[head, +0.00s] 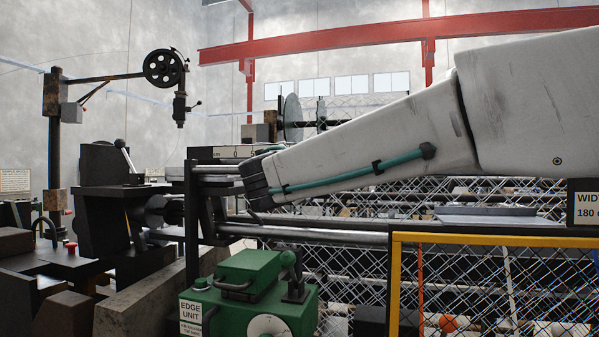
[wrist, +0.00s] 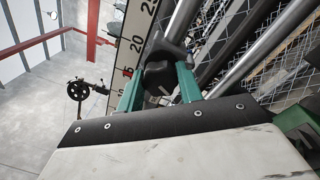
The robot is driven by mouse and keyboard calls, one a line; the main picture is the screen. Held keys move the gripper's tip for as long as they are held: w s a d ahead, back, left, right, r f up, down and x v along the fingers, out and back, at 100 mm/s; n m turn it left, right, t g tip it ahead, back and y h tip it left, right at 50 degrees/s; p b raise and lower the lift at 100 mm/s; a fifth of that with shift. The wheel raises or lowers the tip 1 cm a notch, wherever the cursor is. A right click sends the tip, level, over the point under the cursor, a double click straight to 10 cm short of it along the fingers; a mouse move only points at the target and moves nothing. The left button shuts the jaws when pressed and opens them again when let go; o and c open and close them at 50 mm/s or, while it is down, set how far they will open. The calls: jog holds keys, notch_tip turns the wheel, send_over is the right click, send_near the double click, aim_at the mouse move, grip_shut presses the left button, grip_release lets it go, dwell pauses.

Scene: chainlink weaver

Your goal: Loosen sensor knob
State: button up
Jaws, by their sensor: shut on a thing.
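In the wrist view my gripper (wrist: 160,70) has its two green fingers on either side of a black knob (wrist: 158,77), shut on it. The knob sits by a dark bracket on a metal rail, beside a white scale (wrist: 136,35) with numbers. I take this black knob to be the sensor knob. In the head view my white arm reaches in from the right, and its dark wrist end is at the rails near the scale (head: 228,152). The fingers and the knob cannot be made out there.
A green edge unit (head: 250,290) stands below the arm's end. A yellow-framed mesh guard (head: 480,238) is at the lower right. Steel rails (head: 310,235) run below my arm. A black handwheel (head: 163,68) on a post is at the back left.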

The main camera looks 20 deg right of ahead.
jog(key=n, duration=0.6)
jog(key=shift+y, duration=0.3)
jog(key=n, duration=0.4)
jog(key=shift+n+g+y, duration=0.3)
jog(key=shift+n, duration=0.4)
jog(key=o, duration=1)
jog(key=shift+c, duration=0.2)
jog(key=shift+a, duration=0.1)
jog(key=v, duration=0.7)
jog(key=shift+s+a, duration=0.15)
jog(key=shift+s, duration=0.15)
